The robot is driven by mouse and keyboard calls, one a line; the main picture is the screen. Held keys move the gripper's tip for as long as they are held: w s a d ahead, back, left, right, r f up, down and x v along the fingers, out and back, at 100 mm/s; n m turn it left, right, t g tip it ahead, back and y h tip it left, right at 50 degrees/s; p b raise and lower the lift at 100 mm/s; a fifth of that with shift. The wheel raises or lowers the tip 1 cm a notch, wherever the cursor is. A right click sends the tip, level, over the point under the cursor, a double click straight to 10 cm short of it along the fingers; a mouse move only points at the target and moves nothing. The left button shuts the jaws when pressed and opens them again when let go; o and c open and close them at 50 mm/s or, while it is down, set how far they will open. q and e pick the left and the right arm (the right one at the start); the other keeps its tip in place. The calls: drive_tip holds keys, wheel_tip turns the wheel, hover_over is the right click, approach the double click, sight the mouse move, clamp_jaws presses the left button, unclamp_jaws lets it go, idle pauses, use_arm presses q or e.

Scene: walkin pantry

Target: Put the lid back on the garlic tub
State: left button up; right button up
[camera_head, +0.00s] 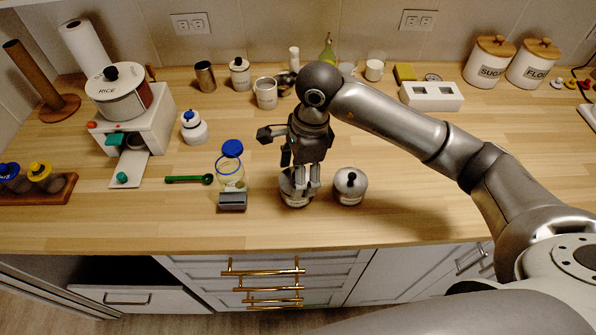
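My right gripper (307,183) points down at the front middle of the counter, its fingertips over a small pale round tub (296,196). The fingers are close together; they hide much of the tub's top, so I cannot tell whether they grip a lid or knob. A similar white tub with a grey lid and black knob (350,186) stands just to the right, apart from the gripper. I cannot read a garlic label on either tub, and no loose lid is clearly visible. My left gripper is not in view.
A rice dispenser (127,104) is further left. Cups and canisters line the back. The counter right of the lidded tub is clear.

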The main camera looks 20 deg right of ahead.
drive_tip(key=shift+f+b, duration=0.15)
drive_tip(key=shift+b, duration=1.05)
drive_tip(key=shift+c, duration=0.4)
idle(1.0)
clamp_jaws()
drive_tip(key=shift+c, duration=0.9)
unclamp_jaws()
drive_tip(key=shift+o, duration=0.4)
drive_tip(key=o, duration=0.4)
